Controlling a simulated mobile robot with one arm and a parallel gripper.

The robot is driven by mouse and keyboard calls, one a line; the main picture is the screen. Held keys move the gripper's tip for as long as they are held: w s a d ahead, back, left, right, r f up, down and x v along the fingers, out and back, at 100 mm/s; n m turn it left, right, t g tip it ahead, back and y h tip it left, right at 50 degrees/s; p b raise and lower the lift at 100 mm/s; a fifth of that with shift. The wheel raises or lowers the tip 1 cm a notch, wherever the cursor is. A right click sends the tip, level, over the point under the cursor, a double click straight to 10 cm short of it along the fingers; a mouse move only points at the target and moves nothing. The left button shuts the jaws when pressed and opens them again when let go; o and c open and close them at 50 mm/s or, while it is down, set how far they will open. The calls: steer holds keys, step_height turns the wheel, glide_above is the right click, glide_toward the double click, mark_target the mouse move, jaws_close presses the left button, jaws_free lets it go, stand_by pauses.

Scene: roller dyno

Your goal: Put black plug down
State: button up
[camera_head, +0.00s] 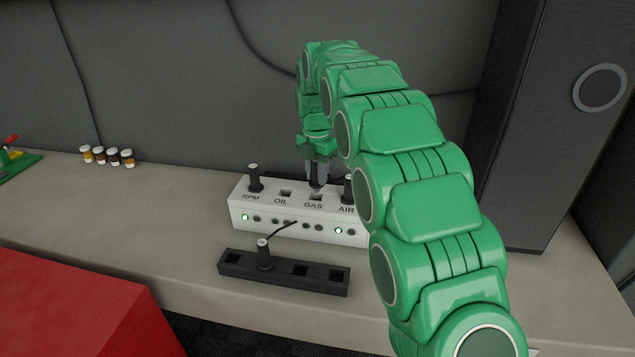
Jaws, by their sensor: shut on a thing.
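My gripper (318,168) is at the end of my green arm, over the white box (330,223). It is shut on a black plug (316,186), which is partly hidden by the fingers. The plug is at the GAS socket; I cannot tell whether it is seated or just above. Other black plugs stand upright at RPM (254,178) and AIR (348,189), the latter partly behind my arm. The OIL socket (286,193) is empty. Another plug (264,255) stands in the black holder (283,275) in front, beside empty holes.
Several small jars (106,156) stand at the back left of the bench (150,210). A red surface (70,310) is at the lower left. A dark speaker-like cabinet (550,120) stands at the right. My arm covers the right of the bench; its left middle is clear.

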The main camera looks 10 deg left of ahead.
steer(key=shift+w+a+f, duration=0.1)
steer(key=shift+w+f, duration=0.1)
steer(key=shift+f, duration=1.55)
steer(key=shift+f, duration=0.4)
steer(key=o, duration=0.9)
steer(key=shift+r, duration=0.1)
step_height(320, 180, up, 12)
steer(key=shift+r, duration=0.3)
